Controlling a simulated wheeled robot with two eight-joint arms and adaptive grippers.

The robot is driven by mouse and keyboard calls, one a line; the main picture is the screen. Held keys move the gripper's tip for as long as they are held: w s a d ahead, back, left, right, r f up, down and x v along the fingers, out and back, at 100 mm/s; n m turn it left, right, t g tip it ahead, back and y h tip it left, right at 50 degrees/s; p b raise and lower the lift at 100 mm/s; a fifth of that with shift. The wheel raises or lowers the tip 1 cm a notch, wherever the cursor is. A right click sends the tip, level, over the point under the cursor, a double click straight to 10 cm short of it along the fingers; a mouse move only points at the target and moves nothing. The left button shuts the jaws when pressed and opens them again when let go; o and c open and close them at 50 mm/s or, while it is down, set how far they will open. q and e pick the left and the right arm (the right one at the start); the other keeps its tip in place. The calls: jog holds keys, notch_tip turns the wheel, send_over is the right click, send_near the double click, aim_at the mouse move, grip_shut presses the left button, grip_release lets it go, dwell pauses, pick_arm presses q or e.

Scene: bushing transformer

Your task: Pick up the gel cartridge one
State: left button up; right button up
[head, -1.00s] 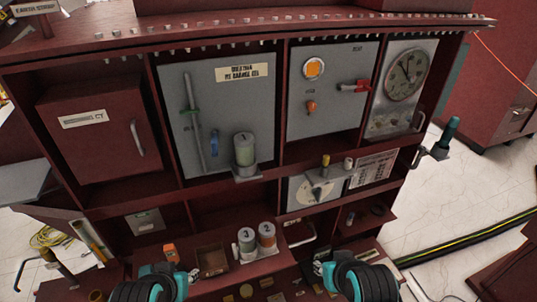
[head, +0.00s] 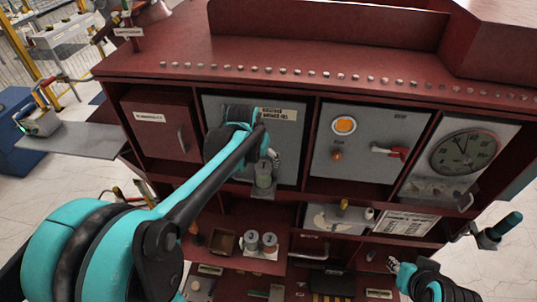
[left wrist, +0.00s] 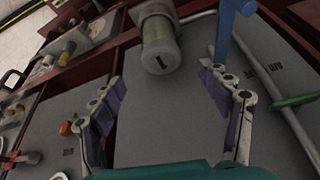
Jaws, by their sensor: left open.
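Gel cartridge one (head: 263,178) is a grey-capped cylinder with a greenish body. It stands upright on a small ledge in front of the grey labelled panel. In the left wrist view the cartridge (left wrist: 160,42) shows a dark "1" mark, beyond the fingertips and between their lines. My left gripper (left wrist: 163,82) is open and empty, its two fingers well apart. In the head view my left gripper (head: 272,157) is by the cartridge's top, partly hidden by its own wrist. My right gripper (head: 397,266) is low at the right; its jaws are too small to read.
Two similar cartridges (head: 251,240) and (head: 269,241) stand on the lower shelf beside an open box (head: 224,242). A blue handle (left wrist: 228,25) and a rod with a green grip (left wrist: 294,101) are close to the left fingers.

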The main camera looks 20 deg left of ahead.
aim_at(263, 165)
pick_arm(q)
jog(key=shift+w+a+r, duration=0.1)
jog(key=shift+w+a, duration=0.1)
jog(key=shift+w, duration=0.2)
jog(key=x, duration=0.7)
jog(key=shift+s+f, duration=0.1)
jog(key=shift+f, duration=0.25)
grip_shut()
